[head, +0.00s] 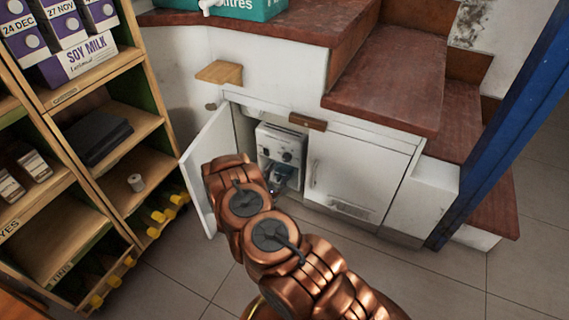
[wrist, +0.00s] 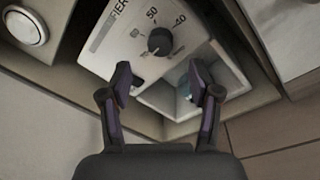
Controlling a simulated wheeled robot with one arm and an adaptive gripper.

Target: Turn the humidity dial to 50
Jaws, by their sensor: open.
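The white humidifier panel (wrist: 110,35) shows upside up but tilted in the wrist view, with part of its lettering visible. Its round black humidity dial (wrist: 160,41) has printed numbers around it, among them 50 above it. I cannot clearly tell which number the dial points to. My gripper (wrist: 162,76) is open and empty, its two fingertips apart, just below the dial in the picture. In the head view the humidifier (head: 280,140) stands inside the under-stair cabinet, and my arm partly hides its lower part.
The cabinet's left door (head: 204,165) stands open beside my arm. The right door (head: 350,178) is shut. A wooden shelf unit (head: 140,120) stands at the left and a blue post (head: 505,120) at the right. Tiled floor (head: 420,285) is clear at the lower right.

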